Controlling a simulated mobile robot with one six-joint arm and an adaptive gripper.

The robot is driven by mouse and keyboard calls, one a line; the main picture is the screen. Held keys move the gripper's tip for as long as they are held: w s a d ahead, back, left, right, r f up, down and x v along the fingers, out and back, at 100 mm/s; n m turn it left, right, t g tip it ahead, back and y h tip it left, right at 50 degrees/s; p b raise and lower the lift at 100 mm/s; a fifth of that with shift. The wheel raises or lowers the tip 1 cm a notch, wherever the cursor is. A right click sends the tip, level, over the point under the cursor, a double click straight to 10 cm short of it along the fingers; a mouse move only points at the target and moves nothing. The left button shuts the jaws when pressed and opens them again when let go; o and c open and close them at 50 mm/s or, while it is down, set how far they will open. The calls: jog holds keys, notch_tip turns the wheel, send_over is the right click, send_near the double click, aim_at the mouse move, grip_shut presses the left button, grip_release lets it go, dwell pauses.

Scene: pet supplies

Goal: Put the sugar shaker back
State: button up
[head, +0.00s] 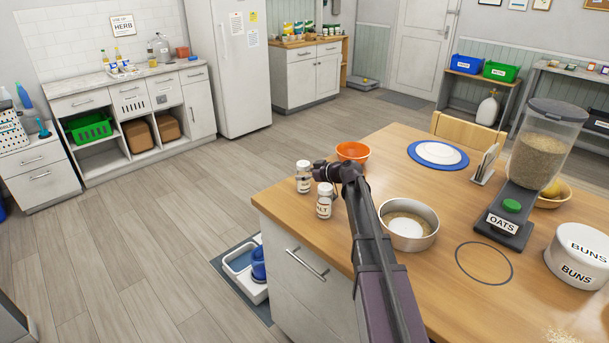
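Two white shakers with metal tops stand near the left edge of the wooden table (450,210). The front shaker (324,208) has a label whose visible letters read "ALT". The back shaker (303,184) has a label too small to read, so I cannot tell whether it is the sugar shaker. My gripper (322,171) is beside the back shaker and above the front one, overlapping the back one's right side in the picture. The fingers are small and dark, and I cannot tell whether they are open or touching a shaker.
An orange bowl (352,152), a metal pan (410,236) with grain, a plate (437,154), an oats dispenser (512,214) and a buns tin (580,265) stand on the table. A dark ring outline (484,263) marks an empty spot. Floor is clear at left.

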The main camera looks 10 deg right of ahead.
jog(key=o, duration=0.4)
jog(key=shift+c, duration=0.2)
jog(key=shift+r, duration=0.1)
jog(key=shift+s+d+r+p, duration=0.1)
jog(key=shift+d+r+p, duration=0.05)
jog(key=shift+p, duration=0.15)
jog(key=p+v, duration=0.4)
jog(key=v, duration=0.7)
jog(key=shift+s+d, duration=0.2)
jog(key=shift+s, duration=0.05)
jog(key=shift+r, duration=0.1)
